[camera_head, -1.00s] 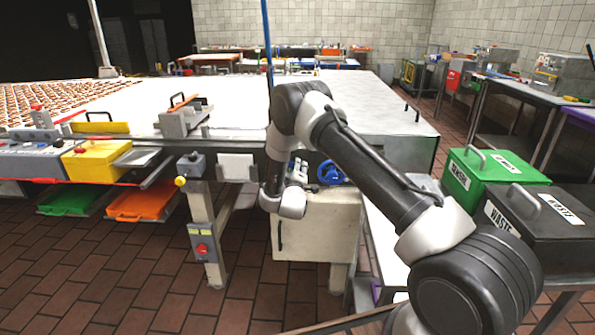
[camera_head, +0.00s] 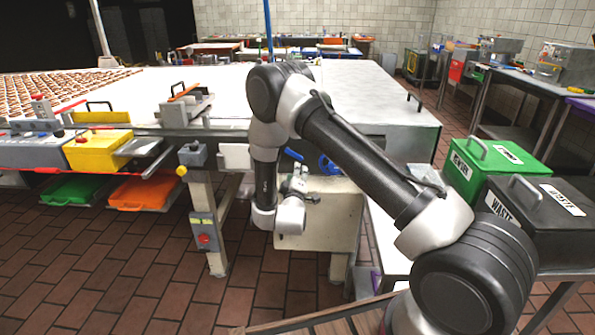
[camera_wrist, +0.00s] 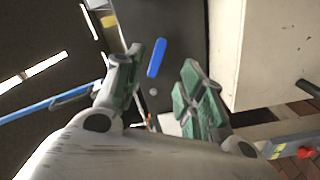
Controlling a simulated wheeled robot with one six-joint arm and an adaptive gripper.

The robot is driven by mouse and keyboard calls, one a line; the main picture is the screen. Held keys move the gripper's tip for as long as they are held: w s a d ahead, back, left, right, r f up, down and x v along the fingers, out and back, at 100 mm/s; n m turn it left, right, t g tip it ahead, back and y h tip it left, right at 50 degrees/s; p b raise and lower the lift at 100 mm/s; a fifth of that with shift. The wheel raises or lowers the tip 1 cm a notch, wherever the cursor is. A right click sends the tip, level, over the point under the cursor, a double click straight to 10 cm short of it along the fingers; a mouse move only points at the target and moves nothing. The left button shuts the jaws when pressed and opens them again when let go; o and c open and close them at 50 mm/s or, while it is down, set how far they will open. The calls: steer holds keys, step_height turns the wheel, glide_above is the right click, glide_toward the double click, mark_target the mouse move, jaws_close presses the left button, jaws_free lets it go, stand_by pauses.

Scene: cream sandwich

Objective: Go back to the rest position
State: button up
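My gripper (camera_wrist: 155,95) shows in the wrist view with its two green-padded fingers spread apart and nothing between them. In the head view my gripper (camera_head: 297,185) is partly hidden behind my wrist. It hangs in front of the cream cabinet (camera_head: 325,225) below the worktable's edge. My arm is bent, with the elbow raised over the table's front edge and the forearm pointing down.
A green bin (camera_head: 492,165) and a black waste bin (camera_head: 530,212) stand at the right. The conveyor table (camera_head: 340,92) spans the back, with a yellow box (camera_head: 98,150) at its left. Orange (camera_head: 146,192) and green (camera_head: 74,189) trays sit below. The tiled floor (camera_head: 110,270) is open at front left.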

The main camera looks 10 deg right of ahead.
steer(key=shift+s, duration=0.1)
steer(key=s+a+f+m+g+y, duration=0.1)
steer(key=s+a+f+g+y, duration=0.15)
steer(key=f, duration=0.35)
steer(key=s+a+f+m+g+y, duration=0.1)
steer(key=f+g, duration=0.3)
steer(key=f, duration=0.3)
steer(key=s+a+m+g+y, duration=0.2)
steer(key=s+g, duration=0.2)
steer(key=s, duration=0.3)
steer(key=s+d+r+m, duration=0.1)
steer(key=s+d+r, duration=0.5)
steer(key=s+r, duration=0.5)
steer(key=s+d+r+m+g, duration=0.1)
steer(key=s+d+r+m, duration=0.1)
steer(key=s+d+r, duration=0.5)
steer(key=s+d+r+m+g, duration=0.1)
steer(key=s+d+r, duration=0.5)
steer(key=s+r, duration=0.9)
step_height(320, 180, up, 10)
steer(key=shift+d+f+m, duration=0.15)
steer(key=shift+d+m, duration=0.15)
steer(key=shift+d, duration=0.1)
